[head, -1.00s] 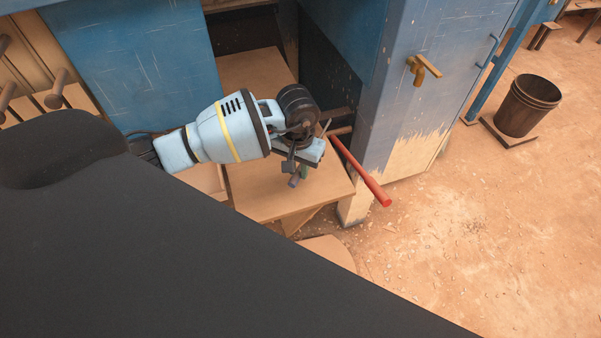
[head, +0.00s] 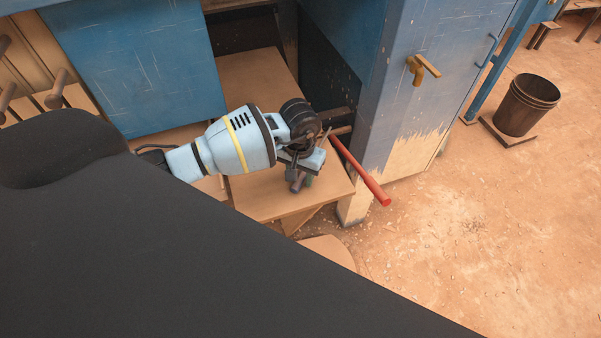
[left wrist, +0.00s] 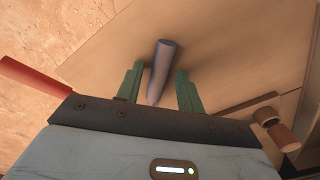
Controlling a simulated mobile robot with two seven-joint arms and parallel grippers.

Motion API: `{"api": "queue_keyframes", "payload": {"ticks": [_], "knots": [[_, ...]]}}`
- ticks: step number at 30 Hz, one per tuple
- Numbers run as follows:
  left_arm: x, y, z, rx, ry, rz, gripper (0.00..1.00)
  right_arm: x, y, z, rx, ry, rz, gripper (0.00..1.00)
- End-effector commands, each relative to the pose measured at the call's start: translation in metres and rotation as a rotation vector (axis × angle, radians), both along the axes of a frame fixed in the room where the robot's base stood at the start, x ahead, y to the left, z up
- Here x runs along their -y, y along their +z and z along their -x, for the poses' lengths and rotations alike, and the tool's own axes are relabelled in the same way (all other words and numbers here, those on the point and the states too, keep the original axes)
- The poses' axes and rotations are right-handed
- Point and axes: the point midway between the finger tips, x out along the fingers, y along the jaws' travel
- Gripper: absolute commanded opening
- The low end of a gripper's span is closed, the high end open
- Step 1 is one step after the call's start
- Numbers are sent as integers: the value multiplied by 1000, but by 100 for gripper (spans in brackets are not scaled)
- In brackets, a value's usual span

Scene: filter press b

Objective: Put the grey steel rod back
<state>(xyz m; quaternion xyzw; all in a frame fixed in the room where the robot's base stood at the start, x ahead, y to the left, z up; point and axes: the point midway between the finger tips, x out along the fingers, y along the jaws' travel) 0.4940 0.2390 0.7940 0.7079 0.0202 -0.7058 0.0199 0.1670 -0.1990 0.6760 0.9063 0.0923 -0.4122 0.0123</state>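The grey steel rod (head: 296,186) shows as a short stub beneath my left gripper (head: 306,178) in the head view, over the wooden table top. In the left wrist view the grey rod (left wrist: 163,70) lies between the two green fingers of my left gripper (left wrist: 159,78). The fingers are apart, with a narrow gap visible beside the rod on the left. Contact on the right side is hard to tell. The gripper body hides part of the rod in the head view. My right gripper is not in view.
A red bar (head: 362,172) sticks out past the wooden table top (head: 325,193), close to my left gripper; it also shows in the left wrist view (left wrist: 32,78). A blue cabinet with a brass tap (head: 418,70) stands to the right. A dark bucket (head: 527,105) is on the floor.

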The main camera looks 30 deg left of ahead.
Motion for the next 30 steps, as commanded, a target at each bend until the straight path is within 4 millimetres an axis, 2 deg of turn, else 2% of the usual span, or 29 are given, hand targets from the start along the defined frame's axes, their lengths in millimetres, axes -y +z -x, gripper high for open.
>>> {"api": "queue_keyframes", "payload": {"ticks": [9,14,24,30], "knots": [[0,2,0,1,0,1,41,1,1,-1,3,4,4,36],[0,15,-2,5,-1,1,41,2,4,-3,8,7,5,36],[0,80,-1,7,0,0,41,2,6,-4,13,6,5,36],[0,109,-1,3,0,0,41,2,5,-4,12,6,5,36]]}}
